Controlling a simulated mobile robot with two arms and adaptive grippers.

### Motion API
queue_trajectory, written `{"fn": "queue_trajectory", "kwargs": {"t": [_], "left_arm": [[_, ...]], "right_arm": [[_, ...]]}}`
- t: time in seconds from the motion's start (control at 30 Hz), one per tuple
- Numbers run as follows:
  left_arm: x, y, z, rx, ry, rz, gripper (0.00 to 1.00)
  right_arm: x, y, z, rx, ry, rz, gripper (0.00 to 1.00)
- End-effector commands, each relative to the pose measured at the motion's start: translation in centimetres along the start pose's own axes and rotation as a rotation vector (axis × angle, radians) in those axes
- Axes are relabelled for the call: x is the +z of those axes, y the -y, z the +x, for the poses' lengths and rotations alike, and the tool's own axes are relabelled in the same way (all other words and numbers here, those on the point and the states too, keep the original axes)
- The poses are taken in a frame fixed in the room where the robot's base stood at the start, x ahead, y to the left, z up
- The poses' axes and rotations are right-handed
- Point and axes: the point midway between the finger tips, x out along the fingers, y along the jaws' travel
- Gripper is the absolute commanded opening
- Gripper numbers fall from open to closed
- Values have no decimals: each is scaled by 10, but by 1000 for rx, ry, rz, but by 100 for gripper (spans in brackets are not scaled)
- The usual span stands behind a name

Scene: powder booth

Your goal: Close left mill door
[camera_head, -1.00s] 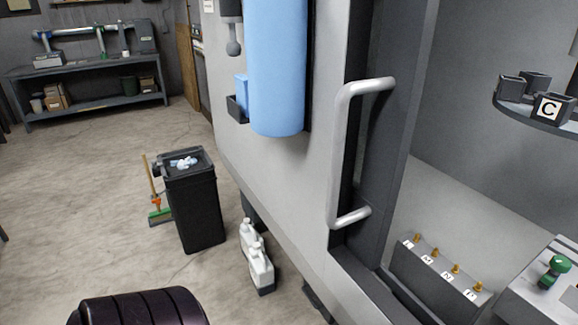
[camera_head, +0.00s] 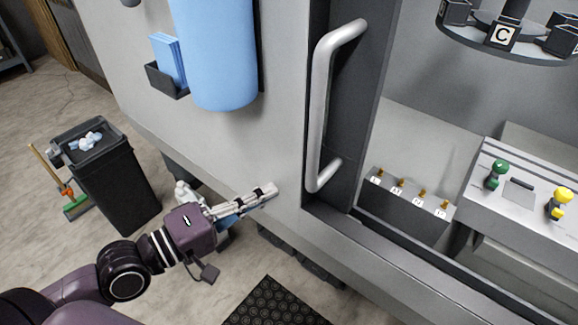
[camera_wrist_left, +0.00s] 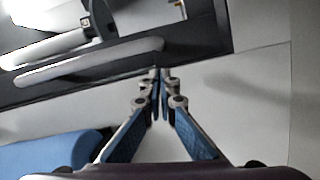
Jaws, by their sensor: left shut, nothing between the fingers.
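The left mill door shows as a dark-framed panel (camera_head: 352,120) with a long grey bar handle (camera_head: 322,110) standing upright on it. The door stands slid to the left, and the mill's inside shows to its right. My left gripper (camera_head: 272,190) is shut and empty, in front of the pale machine wall, left of and a little below the handle's lower end, apart from it. In the left wrist view the closed fingers (camera_wrist_left: 157,75) point toward the dark frame, and the handle (camera_wrist_left: 90,62) lies ahead to the left. My right gripper is not in view.
A blue cylinder (camera_head: 213,60) and a small holder with blue sheets (camera_head: 168,80) are on the wall at left. Inside the mill are a tool carousel (camera_head: 520,45) and a block with brass pins (camera_head: 405,205). A black bin (camera_head: 110,185) stands on the floor; a dark mat (camera_head: 272,305) lies below.

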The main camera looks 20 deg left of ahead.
Motion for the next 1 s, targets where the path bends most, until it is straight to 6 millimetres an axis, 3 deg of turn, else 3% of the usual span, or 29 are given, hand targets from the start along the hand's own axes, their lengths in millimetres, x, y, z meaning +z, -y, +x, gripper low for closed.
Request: {"fn": "queue_trajectory", "kwargs": {"t": [0.33,0.7,1.0], "left_arm": [[-3,-3,30,4,-6,3,0],[-2,-2,77,2,-3,4,0],[-1,1,97,-1,-3,4,0]], "right_arm": [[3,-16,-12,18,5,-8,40],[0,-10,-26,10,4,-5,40],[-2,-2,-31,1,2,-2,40]]}}
